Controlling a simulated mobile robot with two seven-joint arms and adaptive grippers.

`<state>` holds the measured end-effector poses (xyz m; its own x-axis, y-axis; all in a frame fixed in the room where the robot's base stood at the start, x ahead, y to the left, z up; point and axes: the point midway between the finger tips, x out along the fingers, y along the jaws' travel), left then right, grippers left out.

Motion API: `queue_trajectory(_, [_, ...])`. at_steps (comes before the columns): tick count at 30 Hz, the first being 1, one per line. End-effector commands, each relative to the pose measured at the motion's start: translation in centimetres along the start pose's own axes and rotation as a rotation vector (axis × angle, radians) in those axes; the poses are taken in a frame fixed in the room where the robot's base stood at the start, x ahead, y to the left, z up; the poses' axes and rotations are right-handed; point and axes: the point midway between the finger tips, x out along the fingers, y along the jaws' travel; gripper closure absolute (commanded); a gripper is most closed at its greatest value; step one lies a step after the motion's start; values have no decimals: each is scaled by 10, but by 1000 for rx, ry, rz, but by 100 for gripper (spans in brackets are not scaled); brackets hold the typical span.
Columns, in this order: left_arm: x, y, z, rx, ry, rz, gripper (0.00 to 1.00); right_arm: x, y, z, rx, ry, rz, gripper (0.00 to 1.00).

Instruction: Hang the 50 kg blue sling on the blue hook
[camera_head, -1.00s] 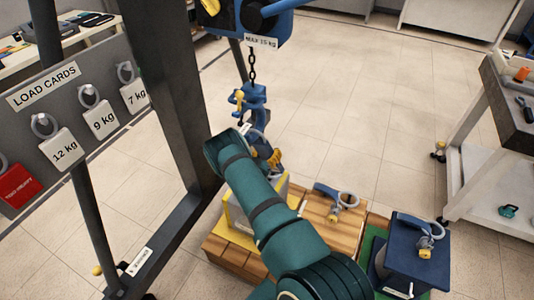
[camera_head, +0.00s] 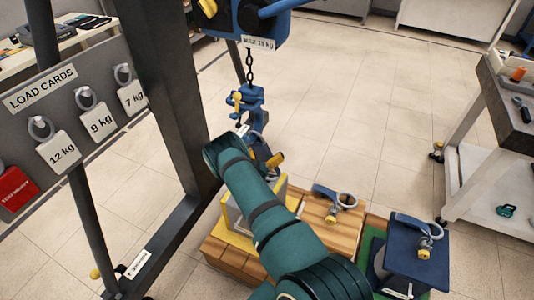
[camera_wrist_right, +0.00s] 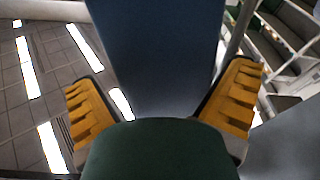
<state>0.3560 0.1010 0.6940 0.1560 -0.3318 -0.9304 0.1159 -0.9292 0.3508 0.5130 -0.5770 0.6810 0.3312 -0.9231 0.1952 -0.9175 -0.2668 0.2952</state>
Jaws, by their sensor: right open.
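The blue hook (camera_head: 250,98) hangs on a chain under the blue hoist, with a small yellow part at its left. My right gripper (camera_head: 262,150) is just below the hook. It is open, with one yellow finger pad standing out to the right. In the right wrist view, a broad blue surface (camera_wrist_right: 155,50) lies between its two spread yellow pads; I cannot tell whether it is the sling or the hook. A ring with a blue strap (camera_head: 336,200) lies on the wooden crate, and another ring (camera_head: 424,237) lies on the blue box. No 50 kg mark is readable. My left gripper is out of view.
The blue hoist (camera_head: 262,18) bears a maximum-load label. A dark frame post (camera_head: 165,90) stands left of my right arm. The load card board (camera_head: 75,110) is at the left. A white cart (camera_head: 490,185) stands at the right. The floor behind the crate is clear.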

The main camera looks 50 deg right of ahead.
Motion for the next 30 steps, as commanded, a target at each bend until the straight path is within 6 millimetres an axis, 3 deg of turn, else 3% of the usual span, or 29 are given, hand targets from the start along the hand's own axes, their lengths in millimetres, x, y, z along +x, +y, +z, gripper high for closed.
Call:
queue_trajectory(5, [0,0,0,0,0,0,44,-20,-1,1,0,-3,-1,0])
queue_trajectory(18, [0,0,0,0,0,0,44,-102,-1,0,0,0,-3,0])
queue_trajectory(24, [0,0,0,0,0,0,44,-117,0,0,0,1,0,0])
queue_trajectory(30, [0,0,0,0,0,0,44,-119,0,-1,1,2,0,0])
